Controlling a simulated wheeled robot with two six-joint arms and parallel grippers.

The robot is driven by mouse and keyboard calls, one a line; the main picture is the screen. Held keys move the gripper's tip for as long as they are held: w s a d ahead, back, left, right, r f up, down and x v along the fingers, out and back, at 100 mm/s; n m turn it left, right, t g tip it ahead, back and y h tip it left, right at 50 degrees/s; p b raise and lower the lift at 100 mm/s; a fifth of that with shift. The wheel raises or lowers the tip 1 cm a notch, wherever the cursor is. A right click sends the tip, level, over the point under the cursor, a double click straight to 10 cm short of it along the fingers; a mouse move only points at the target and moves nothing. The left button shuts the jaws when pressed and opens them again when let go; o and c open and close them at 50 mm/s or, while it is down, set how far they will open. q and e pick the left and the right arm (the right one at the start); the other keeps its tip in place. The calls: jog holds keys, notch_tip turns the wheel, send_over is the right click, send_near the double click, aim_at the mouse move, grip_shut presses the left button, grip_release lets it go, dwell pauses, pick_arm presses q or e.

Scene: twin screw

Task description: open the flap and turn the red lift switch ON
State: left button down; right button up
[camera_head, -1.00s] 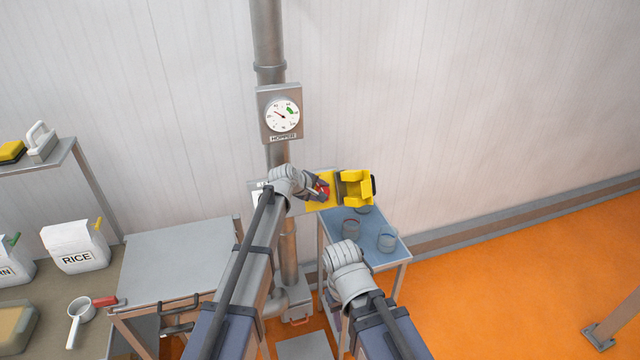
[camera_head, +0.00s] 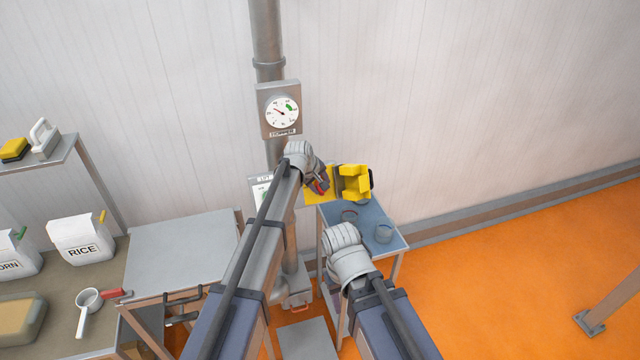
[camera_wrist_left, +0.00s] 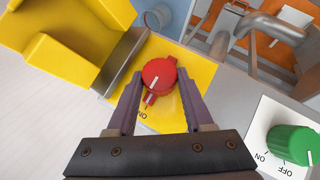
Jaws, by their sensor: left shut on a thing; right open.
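The red lift switch (camera_wrist_left: 158,77) sits on a yellow plate (camera_wrist_left: 198,68) in the left wrist view. The fingers of my left gripper (camera_wrist_left: 160,85) are shut on it from both sides. Its white mark points down-left, roughly toward the printed ON; no OFF label shows beside it. The yellow flap (camera_wrist_left: 75,40) stands swung open at upper left, and also shows in the head view (camera_head: 352,183). In the head view my left gripper (camera_head: 319,184) is at the yellow plate and partly hides the switch. My right gripper (camera_head: 341,235) is open and empty, lower and nearer.
A green knob (camera_wrist_left: 290,144) with ON and OFF labels is on the white plate beside the yellow one. A round gauge (camera_head: 281,110) is on the pipe above. A small blue table (camera_head: 375,220) with glass containers stands below the flap. Orange floor at right is mostly free.

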pick_arm(q)
jog(key=shift+s, duration=0.15)
jog(key=shift+c, duration=1.4)
grip_release()
jog(key=p+v, duration=0.6)
jog(key=v, duration=0.1)
jog(key=shift+r+p, duration=0.3)
jog(key=shift+p, duration=0.05)
jog(key=shift+a, duration=0.15)
